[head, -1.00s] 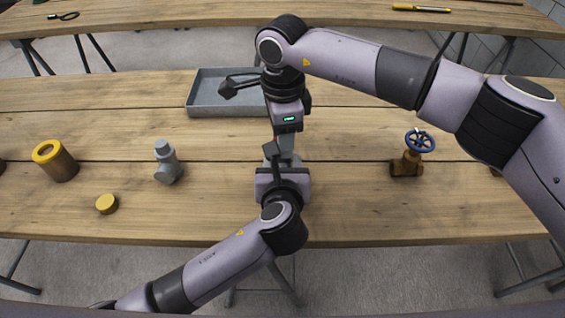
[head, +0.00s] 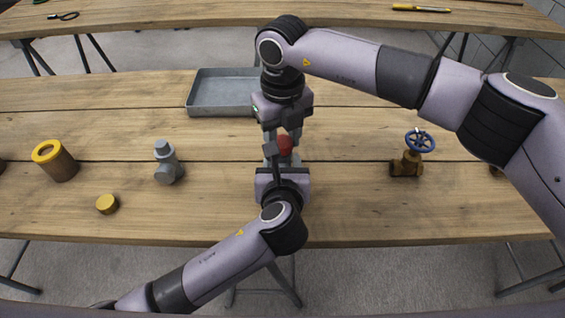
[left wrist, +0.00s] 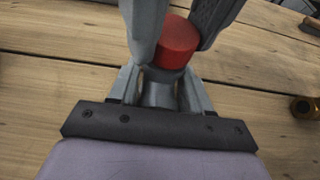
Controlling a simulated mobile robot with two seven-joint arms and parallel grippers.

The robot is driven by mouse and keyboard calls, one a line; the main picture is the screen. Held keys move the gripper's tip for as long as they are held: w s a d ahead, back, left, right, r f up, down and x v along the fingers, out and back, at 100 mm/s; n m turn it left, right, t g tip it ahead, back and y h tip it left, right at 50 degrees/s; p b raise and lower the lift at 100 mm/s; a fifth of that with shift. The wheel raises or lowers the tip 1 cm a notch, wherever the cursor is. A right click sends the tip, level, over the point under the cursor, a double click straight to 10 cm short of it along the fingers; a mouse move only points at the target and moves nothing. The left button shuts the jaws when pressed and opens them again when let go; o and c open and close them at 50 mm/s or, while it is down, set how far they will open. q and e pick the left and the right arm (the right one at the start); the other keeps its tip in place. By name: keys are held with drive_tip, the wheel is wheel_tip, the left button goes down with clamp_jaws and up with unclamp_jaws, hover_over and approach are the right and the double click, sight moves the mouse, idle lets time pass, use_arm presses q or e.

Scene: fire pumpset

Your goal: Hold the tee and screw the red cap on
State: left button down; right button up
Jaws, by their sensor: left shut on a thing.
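The grey tee (left wrist: 158,92) is in the jaws of my left gripper (head: 282,170), which is shut on it above the table. The red cap (head: 285,144) sits at the top of the tee; it shows clearly in the left wrist view (left wrist: 177,42). My right gripper (head: 284,132) comes down from above, with one finger on either side of the cap. The near finger overlaps the cap's left edge in the left wrist view. Whether both fingers press on the cap cannot be told. The cap's thread is hidden.
A grey tray (head: 222,111) lies behind the grippers. A grey fitting (head: 167,163), a yellow cap (head: 107,204) and a yellow-topped brown cylinder (head: 55,161) stand left. A brass valve with blue handwheel (head: 408,158) stands right. The table between them is clear.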

drive_tip(key=o, duration=0.4)
drive_tip(key=shift+o, duration=0.2)
drive_tip(key=shift+r, duration=0.15)
wheel_tip(320, 180, up, 12)
use_arm(q)
drive_tip(key=shift+c, duration=2.1)
unclamp_jaws()
drive_tip(key=shift+s+r, duration=0.1)
drive_tip(key=shift+p+v, duration=0.45)
drive_tip(key=shift+v, duration=3)
use_arm(e)
drive_tip(key=shift+r, duration=0.3)
